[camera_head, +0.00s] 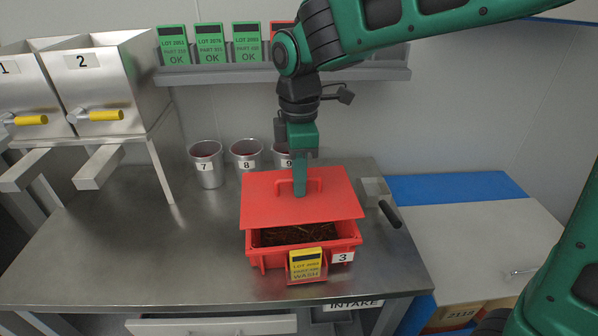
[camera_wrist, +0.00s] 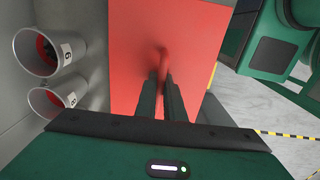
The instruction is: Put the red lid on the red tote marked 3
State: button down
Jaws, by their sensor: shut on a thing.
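The red lid (camera_head: 285,208) is a flat square plate with a raised handle on top. My gripper (camera_head: 299,188) points down and is shut on that handle. In the wrist view the gripper (camera_wrist: 163,105) has its two fingers on either side of the handle, with the red lid (camera_wrist: 200,45) spread out beyond. The red tote (camera_head: 262,257) marked 3 stands on the steel table below the lid. The lid covers its back part and sits above the front rim, leaving a gap. Dark brown contents show through the gap. Whether the lid touches the back rim is hidden.
A yellow WASH card (camera_head: 305,265) stands at the tote's front. Metal cups 7 (camera_head: 207,168) and 8 (camera_head: 246,156) stand behind left; cup 9 is partly hidden. A scraper-like tool (camera_head: 389,213) lies right of the lid. The table's left part (camera_head: 130,245) is clear.

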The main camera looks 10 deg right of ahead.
aim_at(300, 200)
jog(key=shift+s+f, duration=0.1)
jog(key=shift+f, duration=2.25)
jog(key=shift+d, duration=0.15)
jog(key=shift+f, duration=0.35)
jog(key=c, duration=1.8)
grip_release()
